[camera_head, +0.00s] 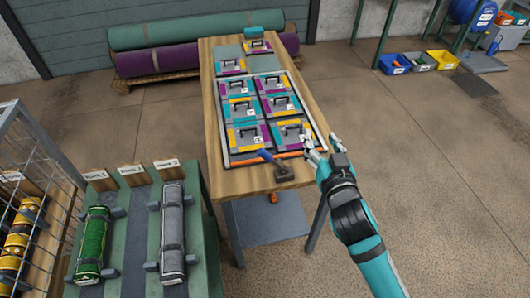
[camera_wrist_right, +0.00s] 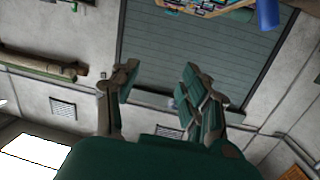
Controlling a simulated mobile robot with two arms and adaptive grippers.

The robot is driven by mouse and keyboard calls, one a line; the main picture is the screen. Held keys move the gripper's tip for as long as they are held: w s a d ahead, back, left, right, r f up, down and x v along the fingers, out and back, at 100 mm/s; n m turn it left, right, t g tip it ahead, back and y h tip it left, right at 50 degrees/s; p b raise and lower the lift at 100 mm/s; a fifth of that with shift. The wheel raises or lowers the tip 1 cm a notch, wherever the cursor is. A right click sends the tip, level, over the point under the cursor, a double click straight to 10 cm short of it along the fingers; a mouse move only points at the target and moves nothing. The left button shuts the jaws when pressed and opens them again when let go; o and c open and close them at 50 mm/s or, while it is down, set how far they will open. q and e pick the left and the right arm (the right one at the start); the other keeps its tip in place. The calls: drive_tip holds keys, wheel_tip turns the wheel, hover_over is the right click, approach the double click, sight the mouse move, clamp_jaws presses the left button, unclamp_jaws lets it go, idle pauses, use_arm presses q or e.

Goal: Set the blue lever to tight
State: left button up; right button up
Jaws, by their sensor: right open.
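The blue lever (camera_head: 267,157) is a short blue handle on a dark brown block (camera_head: 283,173) at the near edge of the wooden table (camera_head: 232,183). It slants up and to the left from the block. Any tight marking is too small to make out. My right gripper (camera_head: 312,148) is open and empty, to the right of the lever and apart from it, near the table's right edge. In the right wrist view the open fingers (camera_wrist_right: 160,68) have nothing between them. A blue piece (camera_wrist_right: 267,15) at the top right there may be the lever. My left gripper is out of view.
A framed tray (camera_head: 227,150) of several purple, teal and yellow handled panels fills the table's middle. An orange bar (camera_head: 290,155) lies along its near edge. A green stand (camera_head: 130,240) with rolled rugs is at the near left.

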drive_tip(key=w+a+r+n+t+y, duration=0.3)
drive_tip(key=a+r+n+y, duration=0.3)
drive_tip(key=a+r+y, duration=0.7)
drive_tip(key=s+a+r+n+g+y, duration=0.3)
drive_tip(key=a+r+n+g+y, duration=0.25)
drive_tip(key=n+g, duration=0.35)
drive_tip(key=n+g+h, duration=0.4)
drive_tip(key=g+h, duration=0.6)
drive_tip(key=h, duration=0.5)
approach(264, 154)
drive_tip(key=b+x, duration=0.3)
drive_tip(key=b, duration=0.1)
drive_tip(key=b+x, duration=0.4)
drive_tip(key=w+b+x, duration=0.1)
drive_tip(key=b+x, duration=0.2)
drive_tip(key=x, duration=0.1)
drive_tip(key=shift+d+f+b, duration=0.25)
drive_tip(key=shift+b, duration=0.15)
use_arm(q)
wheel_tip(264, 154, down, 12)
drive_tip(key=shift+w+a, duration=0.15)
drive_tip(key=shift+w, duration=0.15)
